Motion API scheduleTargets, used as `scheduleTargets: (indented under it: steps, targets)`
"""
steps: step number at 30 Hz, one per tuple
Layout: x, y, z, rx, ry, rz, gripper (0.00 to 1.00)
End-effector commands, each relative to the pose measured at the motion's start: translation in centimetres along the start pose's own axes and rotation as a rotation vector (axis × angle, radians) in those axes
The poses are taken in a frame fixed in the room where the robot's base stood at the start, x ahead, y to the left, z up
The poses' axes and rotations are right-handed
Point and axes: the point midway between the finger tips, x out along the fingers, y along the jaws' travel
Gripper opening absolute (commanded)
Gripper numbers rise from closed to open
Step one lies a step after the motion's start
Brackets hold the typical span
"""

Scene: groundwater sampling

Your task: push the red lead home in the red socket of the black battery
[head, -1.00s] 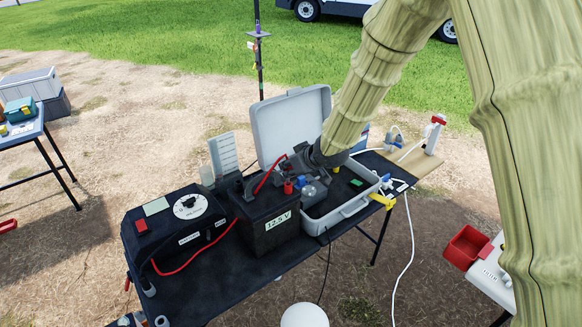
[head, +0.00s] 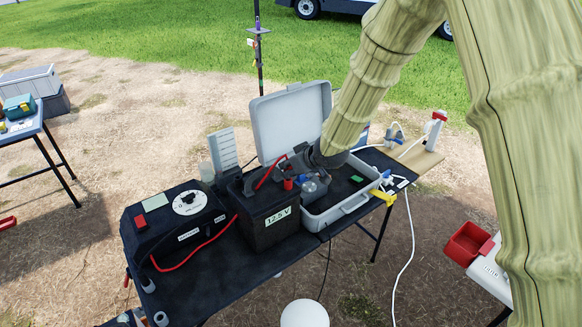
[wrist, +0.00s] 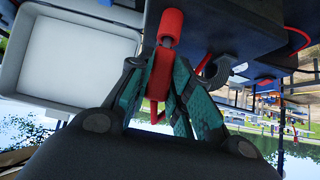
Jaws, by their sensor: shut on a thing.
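The black battery (head: 268,229), labelled 12.5 V, stands on the dark table. A red cylinder, which looks like its red socket (head: 288,184), stands at its top right edge; it also shows in the wrist view (wrist: 170,27). The red lead (head: 266,176) arches over the battery top towards my gripper (head: 290,166). In the wrist view, my gripper (wrist: 162,82) has its teal fingers shut on the red lead (wrist: 160,76). The lead's held part is in line with the red cylinder and close to it; I cannot tell whether it is seated.
A black box with a dial (head: 182,222) stands left of the battery. An open grey case (head: 345,213) stands close on the right, its lid (head: 290,122) raised behind.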

Motion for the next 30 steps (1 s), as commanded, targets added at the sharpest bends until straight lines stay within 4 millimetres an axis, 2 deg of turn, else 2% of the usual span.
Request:
scheduleTargets:
  steps: [15,16,19,20,30]
  targets:
    - [0.73,0.00,0.75,0.001,0.000,0.000,0.02]
    - [0.69,0.01,0.70,0.001,0.000,0.000,0.24]
    - [0.67,0.00,0.68,0.001,0.000,0.000,0.43]
    - [0.67,0.01,0.68,0.001,0.000,0.000,0.46]
    - [0.50,0.02,0.66,0.001,0.000,0.000,0.46]
